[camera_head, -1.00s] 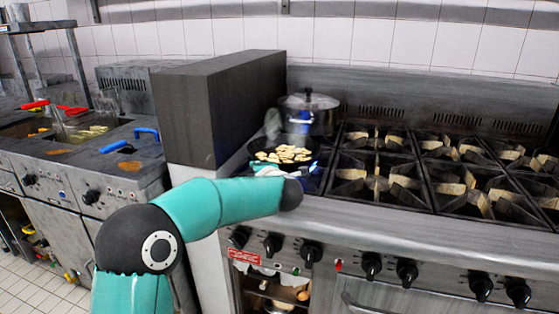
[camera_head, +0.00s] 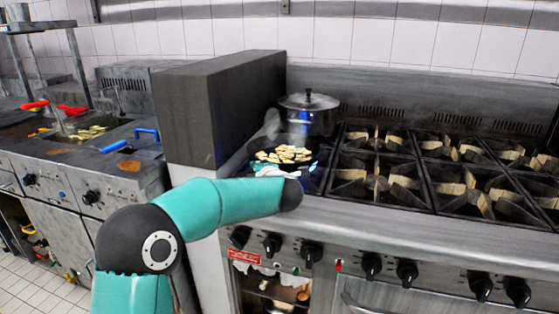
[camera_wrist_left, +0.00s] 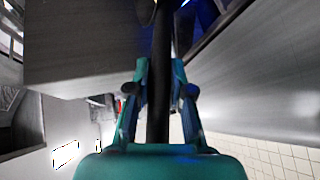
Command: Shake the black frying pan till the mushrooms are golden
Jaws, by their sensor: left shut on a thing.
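The black frying pan (camera_head: 264,144) is at the left front of the stove, beside the dark grey block. Sliced mushrooms (camera_head: 285,155) lie in it, pale yellow with some browner edges. My left gripper (camera_head: 268,171) is just in front of the pan, mostly hidden behind my own wrist. In the left wrist view my left gripper (camera_wrist_left: 160,86) has its fingers closed on both sides of the pan's dark handle (camera_wrist_left: 160,118). The pan's bowl is largely out of that view. My right gripper is in neither view.
A lidded steel pot (camera_head: 309,112) stands close behind the pan. The tall dark grey block (camera_head: 205,110) borders the left side. Empty burner grates (camera_head: 375,180) fill the stove to the right. Fryers with blue-handled and red-handled baskets (camera_head: 85,130) stand further left.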

